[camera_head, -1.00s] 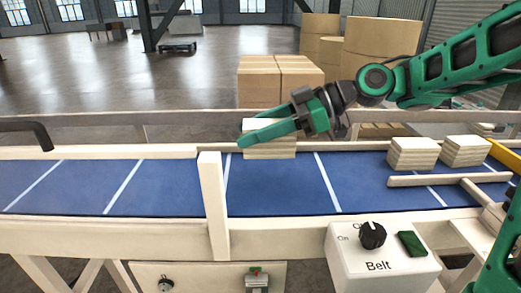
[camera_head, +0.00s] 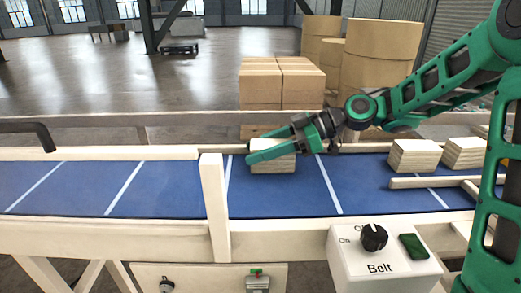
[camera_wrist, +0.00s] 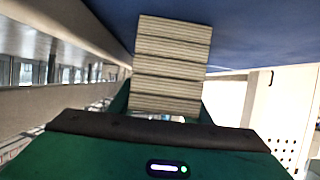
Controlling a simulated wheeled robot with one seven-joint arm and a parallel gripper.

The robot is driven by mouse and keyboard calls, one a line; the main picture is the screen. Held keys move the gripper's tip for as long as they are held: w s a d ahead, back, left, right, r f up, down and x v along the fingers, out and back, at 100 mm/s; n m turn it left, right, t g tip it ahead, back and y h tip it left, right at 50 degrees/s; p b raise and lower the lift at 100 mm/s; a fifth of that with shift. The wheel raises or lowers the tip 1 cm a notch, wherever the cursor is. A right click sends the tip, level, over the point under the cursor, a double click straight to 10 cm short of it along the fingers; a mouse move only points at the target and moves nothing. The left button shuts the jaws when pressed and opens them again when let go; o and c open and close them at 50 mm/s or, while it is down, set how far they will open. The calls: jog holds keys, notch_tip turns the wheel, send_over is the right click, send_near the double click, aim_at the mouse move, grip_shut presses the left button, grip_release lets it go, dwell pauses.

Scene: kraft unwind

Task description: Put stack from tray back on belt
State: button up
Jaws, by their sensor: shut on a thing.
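My gripper (camera_head: 270,151) is shut on a stack of pale layered sheets (camera_head: 275,166) over the blue belt (camera_head: 185,195), just right of the pale upright post. The stack is upright and at or just above the belt surface; whether it touches cannot be told. In the wrist view the stack (camera_wrist: 170,65) shows its layered side between the fingers, with blue belt (camera_wrist: 240,35) behind it. Two similar stacks stand at the right end of the belt, a left one (camera_head: 413,155) and a right one (camera_head: 464,153). The tray is not clearly seen.
A pale post (camera_head: 214,195) stands at the belt's near edge, left of the gripper. A wooden guide bar (camera_head: 425,182) lies in front of the two stacks. The belt control box (camera_head: 385,262) is at the front right. The belt's left part is clear.

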jog(key=o, duration=1.2)
jog(key=v, duration=1.2)
